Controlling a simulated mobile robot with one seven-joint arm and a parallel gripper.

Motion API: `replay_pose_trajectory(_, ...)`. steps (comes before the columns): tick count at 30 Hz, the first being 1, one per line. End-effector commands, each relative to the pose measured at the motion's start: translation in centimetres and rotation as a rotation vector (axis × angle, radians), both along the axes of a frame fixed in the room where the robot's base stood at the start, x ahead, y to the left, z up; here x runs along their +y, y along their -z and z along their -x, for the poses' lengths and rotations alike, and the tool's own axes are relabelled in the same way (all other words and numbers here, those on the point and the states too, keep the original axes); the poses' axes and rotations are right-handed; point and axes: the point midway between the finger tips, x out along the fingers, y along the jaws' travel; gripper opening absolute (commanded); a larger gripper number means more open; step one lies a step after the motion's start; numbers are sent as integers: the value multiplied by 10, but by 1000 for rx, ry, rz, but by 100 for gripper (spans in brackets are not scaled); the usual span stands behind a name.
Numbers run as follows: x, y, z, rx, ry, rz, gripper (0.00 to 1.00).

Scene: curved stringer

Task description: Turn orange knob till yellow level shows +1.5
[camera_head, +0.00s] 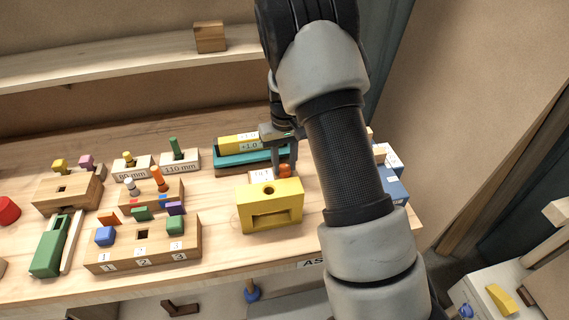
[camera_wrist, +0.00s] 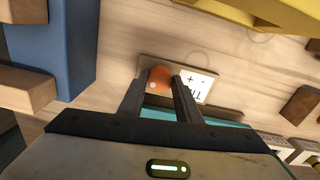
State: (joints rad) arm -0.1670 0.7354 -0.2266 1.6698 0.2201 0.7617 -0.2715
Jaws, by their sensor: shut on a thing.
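The orange knob (camera_wrist: 158,78) sits between my gripper's fingertips (camera_wrist: 160,84) in the wrist view, with a small white dot on its face. My gripper is shut on it. In the head view the knob (camera_head: 285,170) shows just below my gripper (camera_head: 284,168). A white label (camera_wrist: 196,84) with plus and minus marks lies beside the knob. The yellow level (camera_head: 238,142) lies on a teal base (camera_head: 232,159) behind the knob. A label reading about +1.0 shows near it, partly hidden by my gripper; the full reading is unclear.
A yellow block with a hole and a slot (camera_head: 270,206) stands in front of the knob. A blue block (camera_head: 392,185) is to the right, partly behind my arm. Wooden blocks with coloured pegs (camera_head: 143,245) fill the left of the bench.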

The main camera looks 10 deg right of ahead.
Motion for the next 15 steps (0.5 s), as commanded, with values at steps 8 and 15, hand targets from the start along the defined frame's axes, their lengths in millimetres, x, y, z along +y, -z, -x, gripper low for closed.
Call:
replay_pose_trajectory(8, 0, -1, 0, -1, 110, 0, 8)
replay_pose_trajectory(15, 0, -1, 0, -1, 141, 0, 8)
